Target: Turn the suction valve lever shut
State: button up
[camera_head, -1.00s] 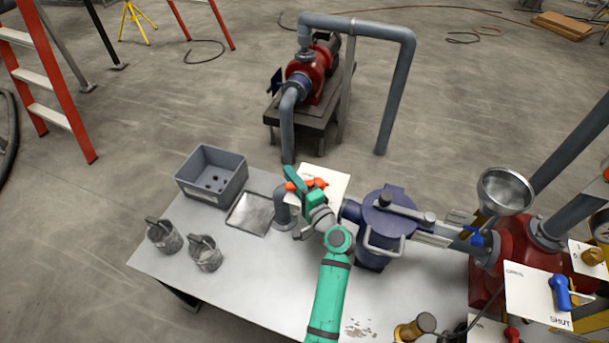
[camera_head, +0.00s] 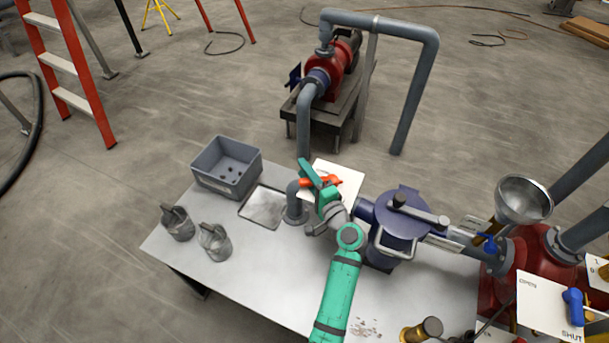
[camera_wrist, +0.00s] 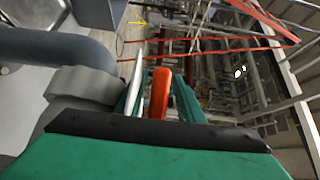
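An orange lever (camera_head: 322,182) sits by the bent grey pipe on the table, in front of a white plate whose lettering I cannot read. My green gripper (camera_head: 318,181) is at this lever in the head view and partly covers it. In the wrist view the orange lever (camera_wrist: 160,95) stands between the two green fingers of my gripper (camera_wrist: 160,90). The fingers are apart, one on each side, with narrow gaps showing; the fingertips' contact with the lever is not clear. The grey pipe elbow (camera_wrist: 55,50) is close on the left there.
A blue strainer body (camera_head: 400,215) with a handle stands right of my gripper. A grey bin (camera_head: 226,168) and two metal cups (camera_head: 213,242) are on the table's left. At right, a blue lever (camera_head: 574,303) sits by an OPEN/SHUT plate (camera_head: 545,308). A red pump (camera_head: 325,78) stands behind.

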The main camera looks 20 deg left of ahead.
jog(key=shift+o, duration=0.3)
jog(key=r, duration=0.3)
jog(key=shift+s+d+r, duration=0.1)
jog(key=shift+s+r, duration=0.2)
jog(key=shift+r, duration=0.05)
jog(key=o, duration=1.2)
jog(key=s+r, duration=0.1)
jog(key=r, duration=0.1)
jog(key=s+d+r, duration=0.1)
jog(key=r, duration=0.1)
jog(key=s+r, duration=0.1)
jog(key=s, duration=0.1)
jog(key=shift+d+r, duration=0.2)
jog(key=shift+r, duration=0.2)
jog(key=shift+c, duration=0.2)
jog(key=s+d+r, duration=0.2)
jog(key=s, duration=0.3)
jog(key=shift+s+r, duration=0.3)
jog(key=shift+s, duration=0.1)
jog(key=shift+s+d+r, duration=0.2)
jog(key=shift+s+r, duration=0.2)
jog(key=shift+s, duration=0.4)
jog(key=c, duration=1)
jog(key=shift+s+d, duration=0.15)
jog(key=shift+s, duration=0.05)
jog(key=shift+c, duration=1.1)
jog(key=shift+s+d, duration=0.25)
jog(key=shift+s, duration=0.15)
